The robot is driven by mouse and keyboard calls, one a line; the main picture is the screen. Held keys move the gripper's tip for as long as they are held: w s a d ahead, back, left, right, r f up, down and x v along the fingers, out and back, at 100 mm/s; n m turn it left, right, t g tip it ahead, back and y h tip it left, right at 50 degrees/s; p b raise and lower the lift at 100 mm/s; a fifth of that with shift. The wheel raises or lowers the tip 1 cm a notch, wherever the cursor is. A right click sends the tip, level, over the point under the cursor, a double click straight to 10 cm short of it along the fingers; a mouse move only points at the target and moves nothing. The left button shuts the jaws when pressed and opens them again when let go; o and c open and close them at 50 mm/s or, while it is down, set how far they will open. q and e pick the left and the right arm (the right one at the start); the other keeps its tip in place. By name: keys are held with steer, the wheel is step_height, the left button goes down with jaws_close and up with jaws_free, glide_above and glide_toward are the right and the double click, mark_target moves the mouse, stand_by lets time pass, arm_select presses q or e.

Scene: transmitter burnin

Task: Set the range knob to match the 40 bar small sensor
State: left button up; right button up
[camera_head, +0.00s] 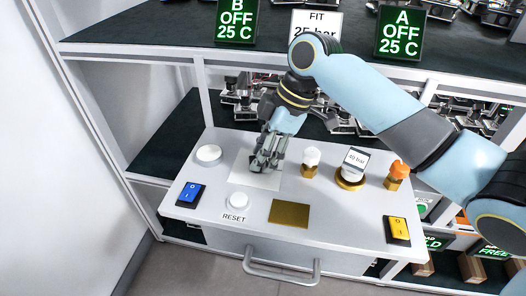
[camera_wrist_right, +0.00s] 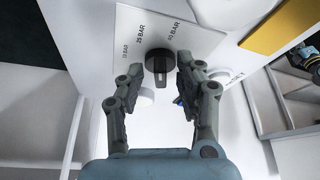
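My right gripper (camera_head: 266,160) points down over the white scale plate (camera_head: 244,178) on the grey workbench panel; it hides the knob in the head view. In the right wrist view the dark range knob (camera_wrist_right: 159,66) sits between the gripper's (camera_wrist_right: 160,72) spread fingertips, with a gap at each side. The plate (camera_wrist_right: 205,40) reads 25 BAR and 40 BAR, plus a smaller mark at left. The knob's ridge runs roughly up-down in that view; I cannot tell its exact setting. A sensor labelled 40 bar (camera_head: 355,162) stands upright on a brass base. My left gripper is out of view.
On the panel (camera_head: 330,222) stand a white-topped brass fitting (camera_head: 311,161), an orange-capped one (camera_head: 397,173), a RESET button (camera_head: 237,200), a blue switch (camera_head: 190,194), a yellow switch (camera_head: 398,230) and a brass plate (camera_head: 289,213). A dark shelf (camera_head: 160,30) overhangs behind.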

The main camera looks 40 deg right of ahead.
steer(key=shift+c, duration=1.9)
jaws_close()
steer(key=shift+s+r+p, duration=0.1)
steer(key=shift+p, duration=0.2)
steer(key=m+p, duration=0.1)
steer(key=p, duration=0.1)
steer(key=m+t+p, duration=0.1)
steer(key=m+p, duration=0.1)
steer(key=p, duration=0.1)
steer(key=shift+s+a+r+h, duration=0.1)
steer(key=shift+r+h, duration=0.1)
steer(key=shift+h, duration=0.1)
steer(key=shift+m+p, duration=0.4)
steer(key=shift+p, duration=0.1)
steer(key=shift+f, duration=0.25)
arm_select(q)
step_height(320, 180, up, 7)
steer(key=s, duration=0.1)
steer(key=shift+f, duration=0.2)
